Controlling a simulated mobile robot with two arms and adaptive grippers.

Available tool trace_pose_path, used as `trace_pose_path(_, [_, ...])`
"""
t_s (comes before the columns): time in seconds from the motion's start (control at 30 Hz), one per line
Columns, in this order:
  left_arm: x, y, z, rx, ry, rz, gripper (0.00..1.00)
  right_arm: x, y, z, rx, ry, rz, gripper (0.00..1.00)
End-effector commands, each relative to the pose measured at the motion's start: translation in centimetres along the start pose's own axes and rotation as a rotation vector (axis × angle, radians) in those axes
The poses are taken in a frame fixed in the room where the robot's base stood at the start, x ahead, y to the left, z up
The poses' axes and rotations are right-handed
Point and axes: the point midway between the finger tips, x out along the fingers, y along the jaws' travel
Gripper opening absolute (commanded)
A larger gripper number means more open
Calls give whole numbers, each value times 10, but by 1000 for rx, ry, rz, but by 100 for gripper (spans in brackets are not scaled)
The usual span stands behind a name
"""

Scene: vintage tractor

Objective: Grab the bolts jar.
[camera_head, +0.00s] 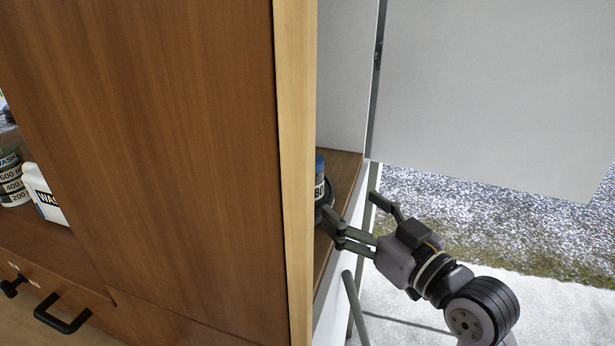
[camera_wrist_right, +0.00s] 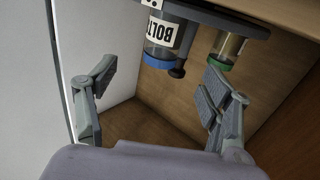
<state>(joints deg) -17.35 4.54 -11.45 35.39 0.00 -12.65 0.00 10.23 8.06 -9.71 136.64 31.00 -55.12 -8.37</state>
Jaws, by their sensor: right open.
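The bolts jar (camera_wrist_right: 164,40) is clear with a blue lid and a white label reading "BOLT", and it appears upside down in the right wrist view. In the head view only a slice of the bolts jar (camera_head: 320,187) shows past the cabinet edge. My right gripper (camera_head: 348,206) is open and empty at the cabinet opening. In the wrist view the open fingers of my right gripper (camera_wrist_right: 160,78) stand apart on either side of the view, with the jar beyond them. No contact with the jar shows. My left gripper is not in view.
A dark round tray (camera_wrist_right: 240,22) holds the jar and a green-lidded jar (camera_wrist_right: 229,47) beside it. The cabinet's wooden panel (camera_head: 170,150) hides most of the compartment. A white panel (camera_head: 500,90) hangs at the right. A white bottle (camera_head: 43,197) stands at far left.

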Motion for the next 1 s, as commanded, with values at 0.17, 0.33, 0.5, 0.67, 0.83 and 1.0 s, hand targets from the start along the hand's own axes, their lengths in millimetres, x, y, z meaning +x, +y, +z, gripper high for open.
trace_pose_path(0.17, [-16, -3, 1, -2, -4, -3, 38, 41, -1, -4, 4, -1, -1, 74])
trace_pose_path(0.33, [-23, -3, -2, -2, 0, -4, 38, 69, -1, -3, 2, -1, 0, 74])
trace_pose_path(0.5, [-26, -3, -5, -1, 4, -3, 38, 80, -1, 0, 1, -2, 0, 74])
trace_pose_path(0.67, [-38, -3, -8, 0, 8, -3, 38, 98, -6, -3, 4, -3, -1, 74])
trace_pose_path(0.83, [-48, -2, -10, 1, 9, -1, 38, 122, -8, -1, 1, -2, 0, 74])
trace_pose_path(1.0, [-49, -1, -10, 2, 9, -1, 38, 132, -8, 1, 0, -2, 0, 74])
